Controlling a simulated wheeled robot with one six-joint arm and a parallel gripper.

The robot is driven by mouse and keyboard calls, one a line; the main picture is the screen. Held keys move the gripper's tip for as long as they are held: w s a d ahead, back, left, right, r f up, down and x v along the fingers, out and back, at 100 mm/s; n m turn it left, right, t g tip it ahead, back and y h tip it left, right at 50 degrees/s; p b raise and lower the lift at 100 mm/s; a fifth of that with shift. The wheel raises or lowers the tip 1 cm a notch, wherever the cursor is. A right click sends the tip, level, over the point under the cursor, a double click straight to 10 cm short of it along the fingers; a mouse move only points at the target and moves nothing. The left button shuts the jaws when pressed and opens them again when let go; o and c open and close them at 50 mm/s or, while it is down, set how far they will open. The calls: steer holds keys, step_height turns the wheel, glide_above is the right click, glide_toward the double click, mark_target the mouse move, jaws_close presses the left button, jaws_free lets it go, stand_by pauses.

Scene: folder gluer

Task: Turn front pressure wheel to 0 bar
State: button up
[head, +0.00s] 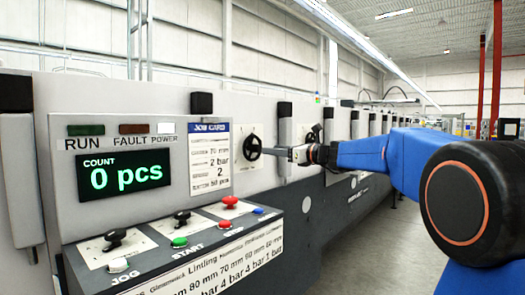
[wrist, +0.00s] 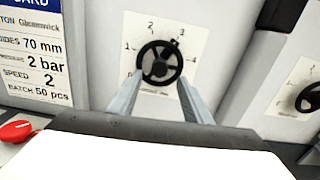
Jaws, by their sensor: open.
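A black spoked handwheel (wrist: 159,62) sits on a white scale plate (wrist: 133,30) with numbers from 0 at lower left over the top to 4 at right. A small mark on its rim seems to lie near the 3, but it is too small to be sure. In the head view the wheel (head: 253,148) is on the machine's front, right of the job card. My gripper (wrist: 160,82) is open, its two fingers reaching toward the lower left and lower right of the wheel. In the head view my gripper (head: 272,152) is close to the wheel; contact cannot be told.
A second handwheel (wrist: 310,97) is at the right in the wrist view. A job card (wrist: 35,50) reads 2 bar. The control desk (head: 180,245) with knobs and buttons juts out below left. The aisle floor (head: 370,250) at right is clear.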

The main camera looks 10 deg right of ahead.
mark_target(260, 149)
steer(key=shift+x, duration=3.2)
steer(key=shift+c, duration=0.7)
steer(key=c, duration=0.9)
